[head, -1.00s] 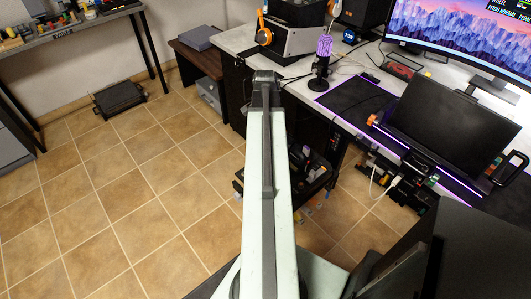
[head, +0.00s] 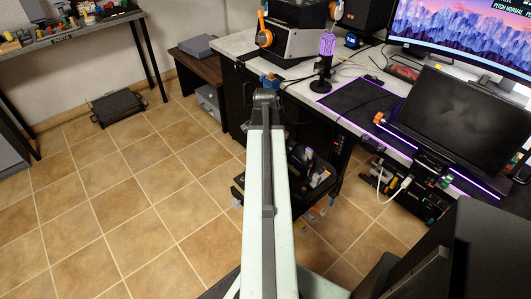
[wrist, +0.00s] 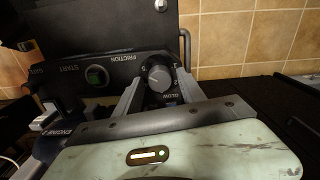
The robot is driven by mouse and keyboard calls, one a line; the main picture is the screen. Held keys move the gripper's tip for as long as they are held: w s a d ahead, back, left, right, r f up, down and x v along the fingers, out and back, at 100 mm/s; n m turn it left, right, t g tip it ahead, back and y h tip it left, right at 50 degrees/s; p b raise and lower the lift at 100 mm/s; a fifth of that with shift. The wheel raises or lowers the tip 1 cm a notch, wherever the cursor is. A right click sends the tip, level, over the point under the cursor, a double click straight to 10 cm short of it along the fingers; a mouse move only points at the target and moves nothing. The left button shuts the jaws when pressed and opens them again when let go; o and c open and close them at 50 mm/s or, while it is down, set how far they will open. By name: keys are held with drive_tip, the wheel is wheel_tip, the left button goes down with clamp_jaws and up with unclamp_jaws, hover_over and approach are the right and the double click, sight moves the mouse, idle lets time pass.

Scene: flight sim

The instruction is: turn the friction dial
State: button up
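In the wrist view, the friction dial (wrist: 159,77) is a round grey knob on a black panel (wrist: 118,70). The word FRICTION is printed to its left and GLOW below it. My gripper (wrist: 160,83) is open, with one grey finger to the left of the dial and one to the right. I cannot tell whether either finger touches the knob. In the head view my arm reaches forward towards the desk, and the dial and the fingers cannot be made out.
A dark screen (head: 455,115) stands at the desk's front edge, with a purple microphone (head: 325,55) farther back. The tiled floor (head: 130,200) at left is mostly clear.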

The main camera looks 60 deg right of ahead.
clamp_jaws()
drive_tip(key=n, duration=0.4)
drive_tip(key=shift+n, duration=0.3)
drive_tip(key=shift+o, duration=1.8)
unclamp_jaws()
